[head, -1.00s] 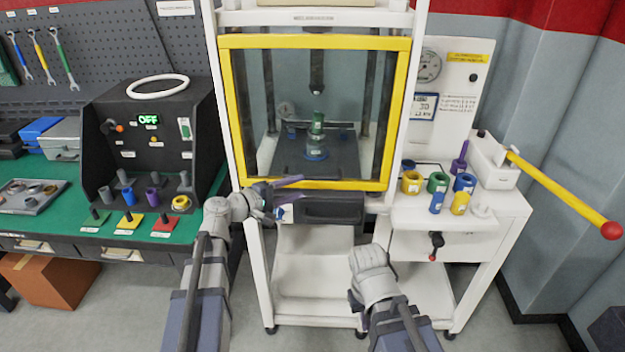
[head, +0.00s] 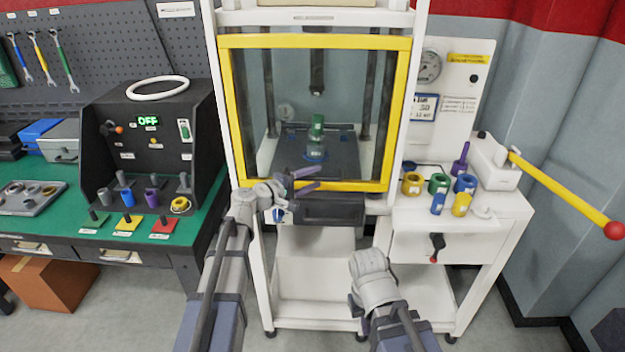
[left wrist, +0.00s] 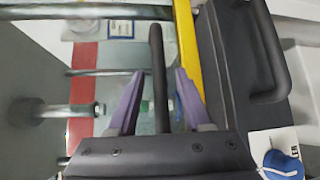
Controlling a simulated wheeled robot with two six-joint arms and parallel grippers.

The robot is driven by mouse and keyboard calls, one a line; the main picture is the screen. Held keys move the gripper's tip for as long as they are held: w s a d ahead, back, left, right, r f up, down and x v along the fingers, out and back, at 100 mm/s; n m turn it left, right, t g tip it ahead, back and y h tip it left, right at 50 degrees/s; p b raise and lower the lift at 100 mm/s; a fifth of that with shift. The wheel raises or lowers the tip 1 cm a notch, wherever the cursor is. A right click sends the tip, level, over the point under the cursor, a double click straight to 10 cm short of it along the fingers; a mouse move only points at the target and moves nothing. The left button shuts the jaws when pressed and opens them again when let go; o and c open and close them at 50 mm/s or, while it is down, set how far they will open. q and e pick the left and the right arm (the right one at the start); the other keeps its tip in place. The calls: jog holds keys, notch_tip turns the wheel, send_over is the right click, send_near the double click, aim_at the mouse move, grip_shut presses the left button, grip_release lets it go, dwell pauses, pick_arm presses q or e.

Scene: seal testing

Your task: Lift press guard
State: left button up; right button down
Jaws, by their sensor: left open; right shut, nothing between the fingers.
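The press guard (head: 313,186) is a clear pane in a yellow frame on the front of the white press, and it is down. Its yellow edge also shows in the left wrist view (left wrist: 187,60). My left gripper (head: 318,178), with purple fingers, is at the lower left of the guard. In the left wrist view its fingers (left wrist: 158,88) are open on either side of a dark bar (left wrist: 157,60), with gaps on both sides. I cannot tell how the bar joins the guard. My right gripper (head: 368,275) is low in front of the press, its fingers hard to make out.
A black box with a handle (head: 335,208) is just below the guard. Behind the pane stands a green part (head: 317,128). Coloured rings (head: 413,184) and a yellow lever (head: 560,188) are at the right. A control box (head: 150,130) stands on the green bench at the left.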

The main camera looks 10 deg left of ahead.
pick_arm(q)
grip_shut()
dwell(0.4)
dwell(1.0)
